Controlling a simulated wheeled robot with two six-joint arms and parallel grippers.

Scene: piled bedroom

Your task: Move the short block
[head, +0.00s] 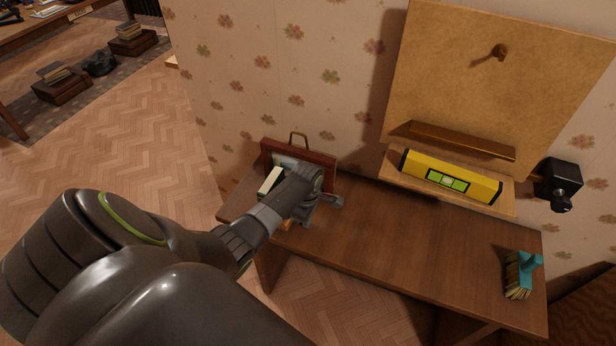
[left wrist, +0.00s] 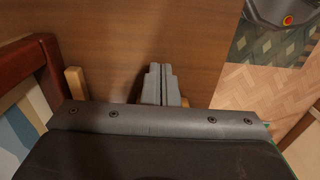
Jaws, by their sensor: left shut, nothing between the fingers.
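My left gripper (head: 304,214) is over the left end of the wooden desk, beside a framed picture (head: 328,172). In the left wrist view its fingers (left wrist: 163,85) are together with nothing between them. A small light wooden piece (left wrist: 77,82) shows left of the fingers, close to the frame. Another bit of orange-brown wood (left wrist: 185,102) shows just right of the fingers, mostly hidden; a similar bit shows below the gripper in the head view (head: 287,225). I cannot tell which is the short block. My right gripper is not in view.
The desk (head: 400,240) is bare across its middle. A teal brush (head: 522,275) lies at its right end. A yellow spirit level (head: 452,178) rests on a ledge before a tan board (head: 490,80). A cream-and-green object (head: 270,181) stands by the frame.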

